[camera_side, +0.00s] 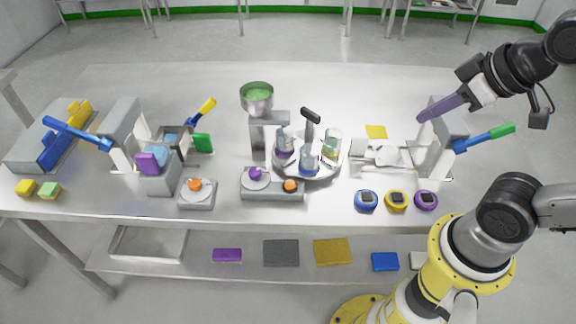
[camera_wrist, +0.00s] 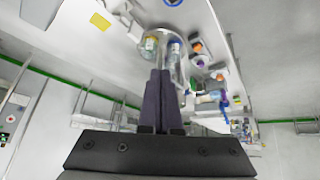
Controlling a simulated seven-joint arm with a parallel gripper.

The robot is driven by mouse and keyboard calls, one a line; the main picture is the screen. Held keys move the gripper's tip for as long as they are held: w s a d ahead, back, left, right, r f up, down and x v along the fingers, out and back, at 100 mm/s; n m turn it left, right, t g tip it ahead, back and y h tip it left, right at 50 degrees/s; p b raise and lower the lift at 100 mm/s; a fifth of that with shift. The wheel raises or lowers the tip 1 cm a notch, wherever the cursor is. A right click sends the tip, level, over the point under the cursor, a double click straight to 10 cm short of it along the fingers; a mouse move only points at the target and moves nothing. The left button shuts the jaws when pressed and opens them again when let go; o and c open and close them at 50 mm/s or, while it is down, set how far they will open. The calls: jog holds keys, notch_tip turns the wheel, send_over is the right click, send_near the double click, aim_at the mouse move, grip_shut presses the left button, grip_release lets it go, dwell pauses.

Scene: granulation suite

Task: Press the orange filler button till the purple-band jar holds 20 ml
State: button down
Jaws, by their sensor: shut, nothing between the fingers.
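The filler (camera_side: 257,97) has a green-filled hopper over a grey column. Its low front base carries a purple button and the orange button (camera_side: 290,185), which also shows in the wrist view (camera_wrist: 197,47). The purple-band jar (camera_side: 284,143) stands upright on the round turntable (camera_side: 322,179), on the side by the filler's head. Whether its mouth is exactly under the outlet, and its fill level, I cannot tell. My gripper (camera_side: 420,118) is shut and empty, raised above the table at the right, well apart from the button and the jar.
A blue-band jar (camera_side: 309,158) and a yellow-band jar (camera_side: 331,145) share the turntable, with a black-topped handle (camera_side: 310,116) behind. Another orange button (camera_side: 195,184) sits on a separate box. Three round timers (camera_side: 397,200) lie front right. A blue-green lever (camera_side: 485,137) juts out at right.

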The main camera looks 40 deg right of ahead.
jog(key=w+d+r+n+t, duration=0.1)
jog(key=w+r+n+t, duration=0.2)
jog(key=w, duration=0.6)
jog(key=n+g+y, duration=0.2)
jog(key=n+y, duration=0.2)
jog(key=n, duration=0.7)
send_over(295, 184)
notch_tip(295, 184, down, 16)
jog(key=shift+f, duration=0.15)
jog(key=shift+f, duration=4.25)
jog(key=shift+f, duration=0.15)
jog(key=shift+f, duration=0.25)
